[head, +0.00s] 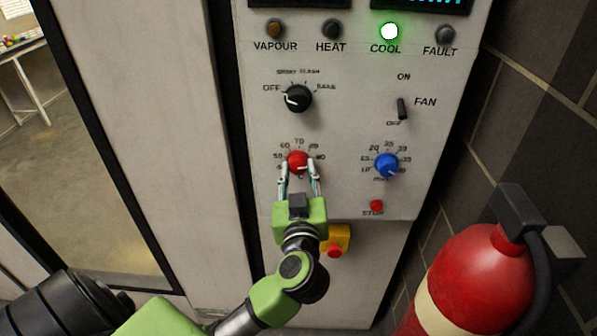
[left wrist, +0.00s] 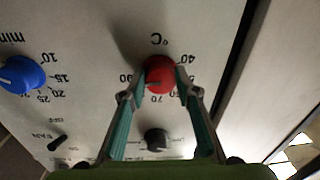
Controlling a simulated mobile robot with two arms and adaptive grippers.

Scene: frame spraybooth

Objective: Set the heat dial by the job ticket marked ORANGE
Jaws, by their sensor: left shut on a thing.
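The heat dial is a red knob (head: 298,161) on the grey control panel, with numbers from about 50 to 90 around it. It also shows in the left wrist view (left wrist: 160,73), with "°C" printed beside it. My left gripper (head: 299,172) is shut on the red dial, one finger on each side. The dial's white mark seems to point right, toward the high numbers; the exact setting is too small to tell. The job ticket marked ORANGE is not in view. My right gripper is not in view.
A blue minutes dial (head: 386,164) and a red stop button (head: 377,206) are to the right. Above are a black selector (head: 298,98), the fan switch (head: 402,108) and the lit green COOL lamp (head: 389,31). A fire extinguisher (head: 470,280) stands at lower right.

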